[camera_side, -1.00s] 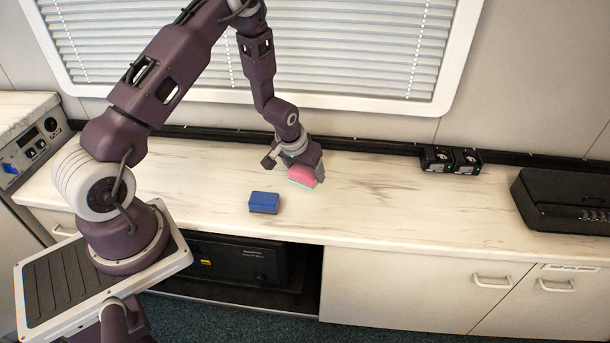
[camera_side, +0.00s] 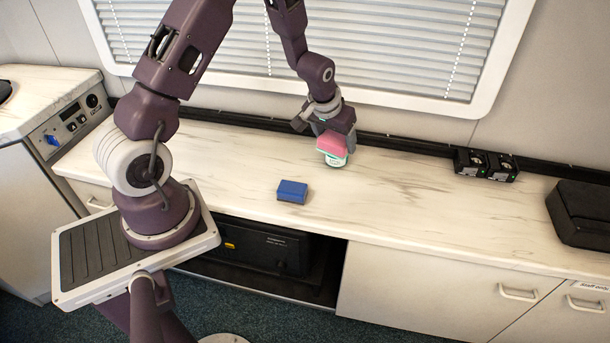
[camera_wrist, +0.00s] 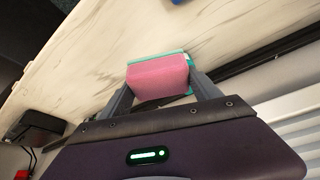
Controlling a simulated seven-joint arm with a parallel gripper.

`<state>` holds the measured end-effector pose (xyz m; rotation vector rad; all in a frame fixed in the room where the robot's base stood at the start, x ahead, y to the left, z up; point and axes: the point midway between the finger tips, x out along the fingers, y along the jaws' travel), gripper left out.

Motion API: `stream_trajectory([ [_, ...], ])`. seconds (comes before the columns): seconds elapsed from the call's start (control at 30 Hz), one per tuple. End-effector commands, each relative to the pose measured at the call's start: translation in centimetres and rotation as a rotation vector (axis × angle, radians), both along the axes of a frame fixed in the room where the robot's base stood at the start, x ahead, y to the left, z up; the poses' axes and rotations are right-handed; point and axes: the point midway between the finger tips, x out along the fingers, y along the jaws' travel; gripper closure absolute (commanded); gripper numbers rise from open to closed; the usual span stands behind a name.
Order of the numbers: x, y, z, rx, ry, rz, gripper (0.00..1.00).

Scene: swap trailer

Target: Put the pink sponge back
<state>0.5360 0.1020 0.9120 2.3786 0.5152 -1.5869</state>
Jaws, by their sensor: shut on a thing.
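The pink sponge (camera_side: 332,144), with a teal layer on one face, is between the fingers of my gripper (camera_side: 330,138), which is shut on it. In the wrist view the sponge (camera_wrist: 158,82) sits between the two fingers (camera_wrist: 160,85), its teal edge showing beyond the pink. A small white round item with greenish marks (camera_side: 336,161) shows directly below the sponge in the side view. I cannot tell whether they touch. A blue sponge-like block (camera_side: 292,191) lies on the counter in front and to the left.
The pale marbled counter (camera_side: 410,205) is clear around the blue block. A dark rail and window blinds run behind my gripper.

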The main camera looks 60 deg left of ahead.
Motion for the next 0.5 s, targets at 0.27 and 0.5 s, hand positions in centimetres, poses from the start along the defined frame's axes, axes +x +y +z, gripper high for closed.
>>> stream_trajectory([
  [0.27, -1.7, 5.5, -0.2, 0.0, 0.003, 0.182, 0.66],
  [0.5, -3.6, 9.9, -0.2, 0.0, 0.001, 0.334, 0.66],
])
